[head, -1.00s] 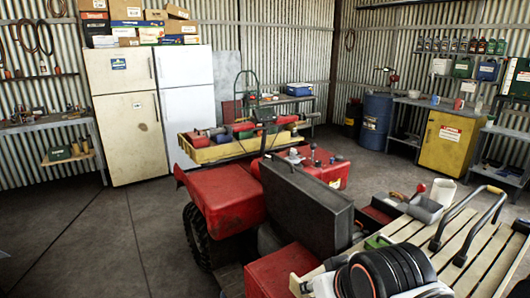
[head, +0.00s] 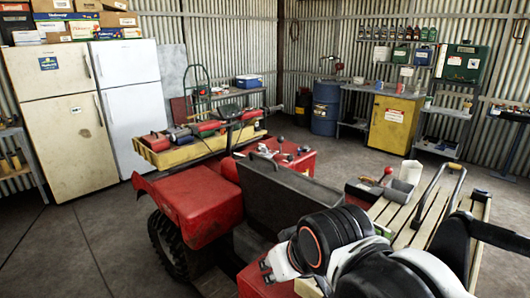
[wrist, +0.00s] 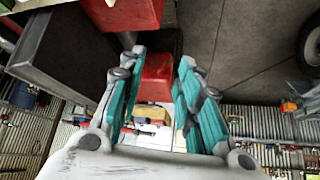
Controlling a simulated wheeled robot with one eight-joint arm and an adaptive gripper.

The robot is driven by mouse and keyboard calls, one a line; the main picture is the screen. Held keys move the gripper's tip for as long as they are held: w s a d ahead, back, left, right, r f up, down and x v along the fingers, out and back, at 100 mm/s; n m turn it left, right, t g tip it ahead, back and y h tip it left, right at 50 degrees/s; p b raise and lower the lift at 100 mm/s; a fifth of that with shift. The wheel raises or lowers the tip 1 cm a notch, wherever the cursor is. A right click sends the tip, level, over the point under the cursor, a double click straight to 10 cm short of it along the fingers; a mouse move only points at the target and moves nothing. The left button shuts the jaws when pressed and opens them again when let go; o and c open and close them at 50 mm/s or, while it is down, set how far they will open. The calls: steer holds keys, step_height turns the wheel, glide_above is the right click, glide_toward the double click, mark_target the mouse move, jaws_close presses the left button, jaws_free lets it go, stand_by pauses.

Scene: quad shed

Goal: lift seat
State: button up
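The quad (head: 195,200) is red, with its front left of centre in the head view. The seat appears to be the large dark slab (head: 290,200) on the quad's middle. I cannot tell for certain whether it lies flat or is tilted. It also appears as a dark panel at the upper left in the wrist view (wrist: 65,55). My gripper (wrist: 160,95) has two teal-padded fingers spread apart with nothing between them. It is beside the slab, apart from it in the wrist view. In the head view my arm hides its fingertips.
A slatted wooden rack (head: 400,220) with a metal rail (head: 440,205) is at the right. A yellow tray (head: 185,148) with tools sits over the quad's front. Fridges (head: 60,120), a blue drum (head: 326,108) and a yellow cabinet (head: 395,125) line the walls. Floor at left is clear.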

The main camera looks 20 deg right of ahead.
steer(key=w+d+r+n+p, duration=0.15)
steer(key=w+r+p, duration=0.45)
steer(key=w+r, duration=0.7)
steer(key=w+d+r+n+g+p, duration=0.15)
steer(key=w+d+p, duration=0.25)
steer(key=w, duration=0.4)
steer(key=w+d+r+m+y+p, duration=0.15)
steer(key=w+d+p, duration=0.25)
steer(key=w, duration=0.4)
steer(key=w+d+r+n+g+h+p, duration=0.1)
steer(key=w+d+r+n+p, duration=0.15)
steer(key=w, duration=0.55)
steer(key=w+d+f+y+p, duration=0.1)
steer(key=w+d+f+p, duration=0.5)
steer(key=w+d, duration=0.3)
steer(key=x, duration=0.8)
steer(key=p+x, duration=0.1)
steer(key=x, duration=0.3)
steer(key=shift+s+a+f, duration=0.25)
steer(key=shift+f, duration=0.2)
jaws_close()
